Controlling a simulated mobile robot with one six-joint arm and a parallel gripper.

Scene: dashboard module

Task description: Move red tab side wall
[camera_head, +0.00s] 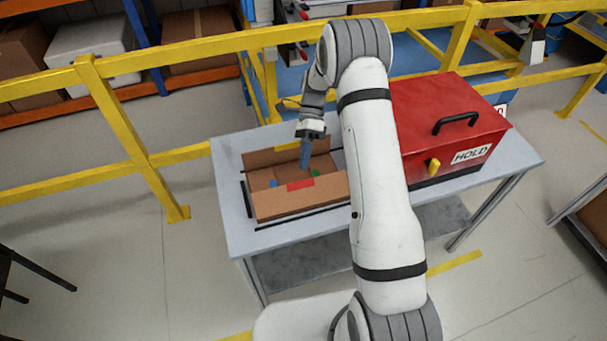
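A brown cardboard box (275,206) stands with its top open on the left part of a grey table. A red tab (300,185) sits on the top edge of its near side wall. A yellow tab (288,147) is on the far wall. Small blue (273,183) and green (315,172) patches show inside the box. My gripper (305,160) points down over the box, behind the red tab and apart from it in the picture. Its blue-grey fingertips look close together, but are too small to tell their opening. My arm hides the box's right end.
A red case (455,122) with a black handle, a yellow latch and a HOLD label stands on the right of the table (232,226). A yellow railing (130,150) runs behind. The table's front left corner is clear.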

